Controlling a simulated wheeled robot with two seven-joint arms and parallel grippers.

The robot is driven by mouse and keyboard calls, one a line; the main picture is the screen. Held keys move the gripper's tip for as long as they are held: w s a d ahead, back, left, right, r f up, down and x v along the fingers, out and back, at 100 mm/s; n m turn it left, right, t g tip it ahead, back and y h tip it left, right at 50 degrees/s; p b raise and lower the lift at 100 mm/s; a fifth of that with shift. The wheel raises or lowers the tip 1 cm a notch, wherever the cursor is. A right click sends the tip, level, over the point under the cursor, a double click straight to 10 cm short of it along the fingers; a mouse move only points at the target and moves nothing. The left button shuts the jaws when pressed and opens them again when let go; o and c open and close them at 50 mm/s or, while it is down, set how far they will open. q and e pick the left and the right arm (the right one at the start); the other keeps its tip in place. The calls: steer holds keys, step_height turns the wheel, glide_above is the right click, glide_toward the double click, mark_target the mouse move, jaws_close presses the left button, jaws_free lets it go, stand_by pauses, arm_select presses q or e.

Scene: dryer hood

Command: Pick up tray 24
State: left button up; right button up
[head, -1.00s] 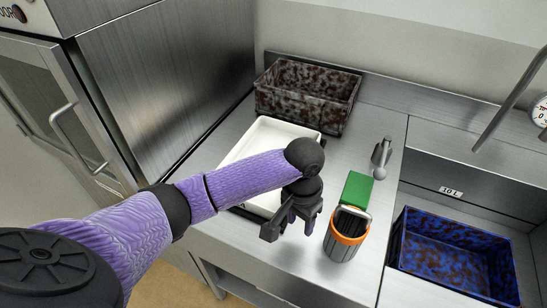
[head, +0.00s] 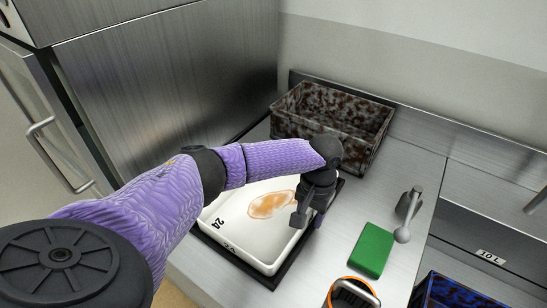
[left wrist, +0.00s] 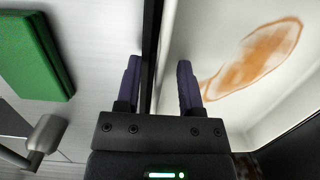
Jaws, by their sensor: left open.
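A white tray marked 24 (head: 238,240) sits on the steel counter with an orange-brown stain on its floor, on a dark base that shows along its edges. My left gripper (head: 307,222) is open at the tray's right side, partly hiding it in the head view. In the left wrist view, the gripper's two fingers (left wrist: 158,85) point at the tray wall, one finger outside the rim and one over the tray's inside (left wrist: 218,50). I cannot tell whether they touch it. My right gripper is not in view.
A mottled brown crate (head: 345,123) stands behind the tray. A green block (head: 372,249), an orange-rimmed container (head: 352,291) and a grey tap-like fitting (head: 409,205) are to the right. A blue crate (head: 455,292) is at the lower right. A steel cabinet (head: 165,75) stands left.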

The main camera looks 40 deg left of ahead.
arm_select(q)
jaws_close()
stand_by(1.4)
